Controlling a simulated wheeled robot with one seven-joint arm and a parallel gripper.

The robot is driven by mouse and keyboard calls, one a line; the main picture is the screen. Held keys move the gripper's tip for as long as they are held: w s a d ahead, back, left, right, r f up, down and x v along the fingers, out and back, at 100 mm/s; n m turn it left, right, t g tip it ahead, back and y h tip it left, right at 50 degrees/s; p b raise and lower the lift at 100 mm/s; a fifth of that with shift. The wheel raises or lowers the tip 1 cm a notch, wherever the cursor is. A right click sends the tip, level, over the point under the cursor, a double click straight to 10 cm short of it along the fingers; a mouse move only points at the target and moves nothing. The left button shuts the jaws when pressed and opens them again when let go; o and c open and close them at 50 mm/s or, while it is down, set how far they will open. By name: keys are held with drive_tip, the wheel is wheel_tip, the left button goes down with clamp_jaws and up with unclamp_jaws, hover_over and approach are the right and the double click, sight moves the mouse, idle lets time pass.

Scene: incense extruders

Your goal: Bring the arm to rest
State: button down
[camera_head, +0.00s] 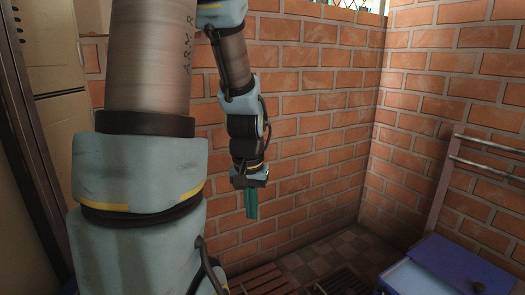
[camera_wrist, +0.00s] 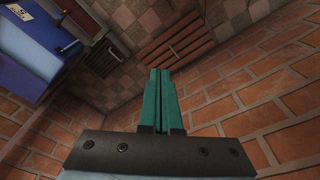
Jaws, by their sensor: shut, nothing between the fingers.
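My arm is raised and bent in the head view, with its end hanging down in front of the brick wall. My gripper (camera_head: 251,204) has teal fingers that point down toward the floor. It also shows in the wrist view (camera_wrist: 161,72), where the two teal fingers lie side by side. The fingers are shut and hold nothing. The gripper is clear of the wall, the floor and the furniture as far as I can see.
Brick walls (camera_head: 318,125) meet in a corner behind my arm. A slatted wooden piece (camera_wrist: 176,42) and a dark grate (camera_wrist: 104,57) lie on the tiled floor. A blue box-like unit (camera_head: 462,262) stands at the lower right, below a metal rail (camera_head: 490,143).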

drive_tip(key=s+a+r+n+p, duration=0.1)
drive_tip(key=s+a+r+n, duration=0.15)
drive_tip(key=s+a, duration=0.2)
wheel_tip(320, 180, up, 28)
drive_tip(key=p, duration=2.7)
drive_tip(key=shift+d+f+m+p, duration=0.2)
drive_tip(key=shift+f+m+p, duration=0.05)
drive_tip(key=shift+m+p, duration=0.2)
drive_tip(key=shift+s+d, duration=0.15)
